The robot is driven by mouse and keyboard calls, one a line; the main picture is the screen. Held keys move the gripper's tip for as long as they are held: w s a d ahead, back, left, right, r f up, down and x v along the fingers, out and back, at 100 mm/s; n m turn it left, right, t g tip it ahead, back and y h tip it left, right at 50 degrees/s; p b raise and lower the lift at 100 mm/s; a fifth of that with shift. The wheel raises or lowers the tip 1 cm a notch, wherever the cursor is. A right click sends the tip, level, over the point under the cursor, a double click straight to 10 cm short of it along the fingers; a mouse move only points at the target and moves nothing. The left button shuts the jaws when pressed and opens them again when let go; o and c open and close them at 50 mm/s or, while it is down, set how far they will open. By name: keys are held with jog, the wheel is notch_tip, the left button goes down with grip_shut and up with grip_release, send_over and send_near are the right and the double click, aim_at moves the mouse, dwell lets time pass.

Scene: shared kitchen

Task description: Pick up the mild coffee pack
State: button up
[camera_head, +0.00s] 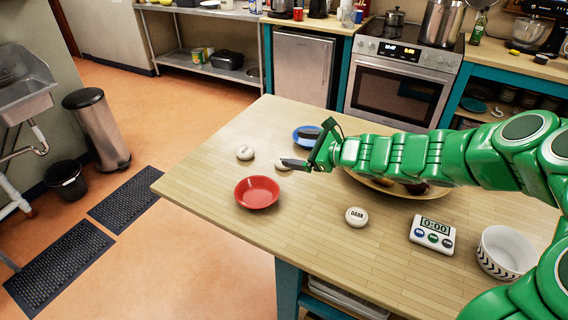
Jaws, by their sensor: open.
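Three round white packs lie on the wooden island. One, with a small dark label I cannot read, is at the left (245,153). A second white pack (281,166) is partly hidden behind a finger of my gripper, and its label cannot be read. The third pack (356,216) reads "DARK" and lies nearer to me. I cannot tell which of the other two is the mild one. My gripper (300,149) is open and empty at the end of my green arm. Its lower finger overlaps the second pack in the picture; contact cannot be judged.
A red bowl (257,191) stands near the left edge of the island. A blue dish (299,139) is partly behind my gripper. A wooden tray (378,187) with dark items lies under my arm. A timer (432,233) and a patterned white bowl (505,253) stand at right.

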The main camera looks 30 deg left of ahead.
jog(key=w+f+m, duration=0.1)
jog(key=f+m, duration=0.1)
jog(key=f, duration=0.1)
jog(key=w+f+m+t, duration=0.1)
jog(key=w+f, duration=0.1)
jog(key=f, duration=0.2)
jog(key=w+a+f+m+t+h, duration=0.1)
jog(key=w+f+m, duration=0.1)
jog(key=f, duration=0.1)
jog(key=shift+a+f+m, duration=0.1)
jog(key=shift+f+m, duration=0.2)
jog(key=shift+x, duration=1.2)
jog(key=shift+w+x, duration=0.2)
jog(key=shift+x, duration=1.15)
jog(key=shift+w+x, duration=0.15)
jog(key=shift+x, duration=1.15)
jog(key=c, duration=1.1)
